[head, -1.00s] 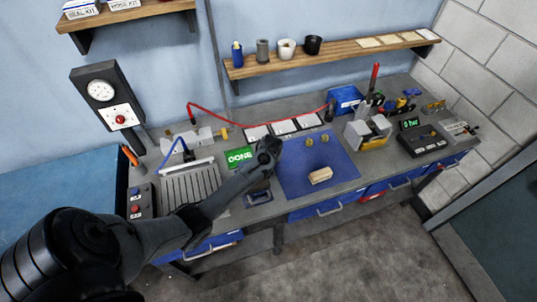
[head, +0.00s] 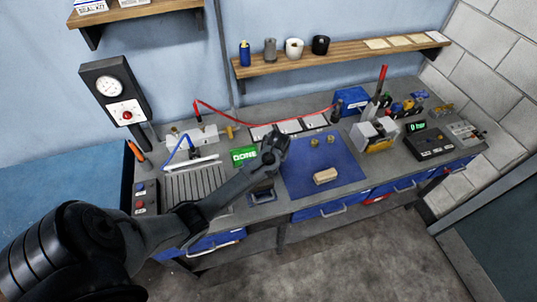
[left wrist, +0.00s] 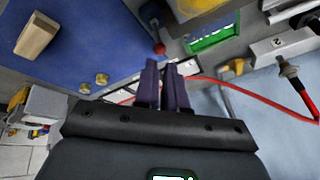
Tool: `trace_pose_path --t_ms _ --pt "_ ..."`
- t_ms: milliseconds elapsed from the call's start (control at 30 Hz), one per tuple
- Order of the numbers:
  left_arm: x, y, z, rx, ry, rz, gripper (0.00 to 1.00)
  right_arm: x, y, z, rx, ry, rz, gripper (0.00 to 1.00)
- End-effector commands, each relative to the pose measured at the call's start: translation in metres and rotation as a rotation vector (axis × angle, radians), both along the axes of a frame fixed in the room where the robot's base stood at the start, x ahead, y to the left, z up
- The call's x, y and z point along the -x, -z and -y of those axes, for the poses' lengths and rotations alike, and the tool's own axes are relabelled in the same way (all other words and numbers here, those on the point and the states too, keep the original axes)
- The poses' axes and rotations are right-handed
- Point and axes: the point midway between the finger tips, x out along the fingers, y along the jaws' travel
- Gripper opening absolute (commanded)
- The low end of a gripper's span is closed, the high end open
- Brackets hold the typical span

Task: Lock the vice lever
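A short grey lever with a red ball knob (left wrist: 159,48) shows in the left wrist view, just beyond my fingertips, between the blue mat and the green sign. A small dark vice-like fixture (head: 262,193) sits at the bench front, left of the mat, in the head view; my gripper partly hides what is behind it. I cannot tell whether the lever belongs to it. My left gripper (head: 274,142) is above the bench there. Its two purple fingers (left wrist: 161,68) have a narrow gap with nothing between them. My right gripper is not in view.
A blue mat (head: 305,180) holds a wooden block (head: 325,177) and two brass pieces. A grey block device (head: 368,133) with a tall red-handled lever (head: 382,75) stands right. The green DONE sign (head: 243,154) and a red hose (head: 240,119) lie near the gripper.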

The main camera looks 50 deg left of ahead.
Motion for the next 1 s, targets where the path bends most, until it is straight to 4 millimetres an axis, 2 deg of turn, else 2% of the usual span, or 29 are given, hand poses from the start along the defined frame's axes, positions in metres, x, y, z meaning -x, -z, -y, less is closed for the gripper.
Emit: trace_pose_path --t_ms 133,200,267,367,500,700,833,1000 --pt "0.012 -0.003 0.004 0.018 0.139 -0.114 0.0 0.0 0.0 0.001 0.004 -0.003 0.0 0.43" --pt "0.022 -0.012 -0.004 0.054 0.201 -0.163 0.0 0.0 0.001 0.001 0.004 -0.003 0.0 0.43" --pt "0.029 -0.019 -0.016 0.102 0.242 -0.179 0.0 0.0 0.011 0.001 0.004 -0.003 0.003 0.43" --pt "0.038 -0.031 -0.037 0.191 0.296 -0.154 0.0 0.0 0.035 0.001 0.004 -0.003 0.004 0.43" --pt "0.056 -0.041 -0.069 0.312 0.331 -0.028 0.0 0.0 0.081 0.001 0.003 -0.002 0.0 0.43" --pt "0.086 -0.03 -0.103 0.446 0.262 0.22 0.0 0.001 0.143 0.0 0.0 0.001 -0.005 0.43" --pt "0.094 -0.018 -0.114 0.487 0.191 0.337 0.0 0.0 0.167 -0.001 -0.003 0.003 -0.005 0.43" --pt "0.088 -0.012 -0.115 0.511 0.17 0.402 0.0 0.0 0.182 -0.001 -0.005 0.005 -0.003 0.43"
